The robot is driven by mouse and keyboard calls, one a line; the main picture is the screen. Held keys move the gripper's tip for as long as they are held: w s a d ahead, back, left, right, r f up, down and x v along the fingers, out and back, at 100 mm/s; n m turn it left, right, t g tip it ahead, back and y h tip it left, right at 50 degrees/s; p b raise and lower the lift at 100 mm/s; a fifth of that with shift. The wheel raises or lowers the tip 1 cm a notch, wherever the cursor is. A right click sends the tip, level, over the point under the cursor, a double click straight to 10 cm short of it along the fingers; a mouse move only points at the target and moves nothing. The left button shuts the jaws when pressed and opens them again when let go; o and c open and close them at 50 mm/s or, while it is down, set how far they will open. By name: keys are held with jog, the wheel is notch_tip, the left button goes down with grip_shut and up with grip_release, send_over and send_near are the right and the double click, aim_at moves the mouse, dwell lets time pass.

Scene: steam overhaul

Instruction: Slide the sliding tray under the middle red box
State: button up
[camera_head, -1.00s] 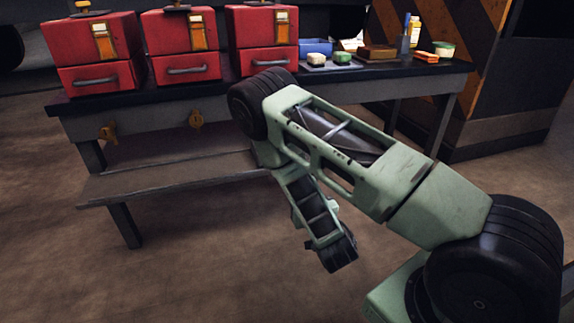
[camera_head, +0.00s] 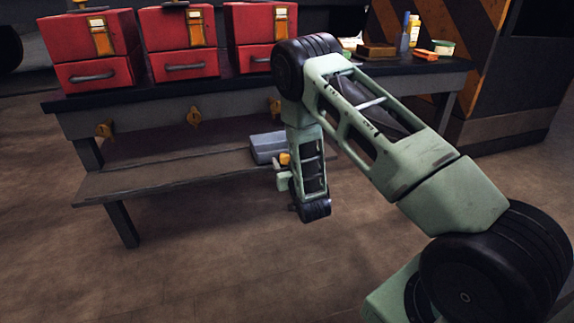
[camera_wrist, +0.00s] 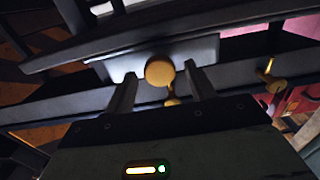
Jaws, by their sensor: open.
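Three red boxes stand in a row on the bench. The middle red box (camera_head: 178,28) has an orange latch, and under it is a red tray-like section (camera_head: 186,67) with a dark bar handle, flush with the box. My gripper (camera_wrist: 160,72) is open in the wrist view. A round yellow knob (camera_wrist: 158,70) appears between its fingertips, before a pale grey panel; I cannot tell whether they touch. In the head view my gripper is low in front of the bench, right of the middle box and well below it, mostly hidden by my arm.
Left (camera_head: 92,40) and right (camera_head: 262,30) red boxes flank the middle one. Yellow fittings (camera_head: 193,116) are on the bench's front. A grey block-like shape (camera_head: 268,147) shows by my arm over the lower shelf (camera_head: 170,172). Small items lie at the bench's right end. The floor in front is clear.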

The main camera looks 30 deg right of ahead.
grip_shut()
jog(key=w+a, duration=0.3)
jog(key=a, duration=0.9)
jog(key=w+a, duration=0.4)
jog(key=a, duration=0.8)
jog(key=shift+p, duration=0.35)
jog(key=shift+a, duration=0.1)
grip_release()
jog(key=p+v, duration=0.5)
jog(key=v, duration=1.2)
jog(key=shift+s+p, duration=0.25)
jog(key=shift+p, duration=0.05)
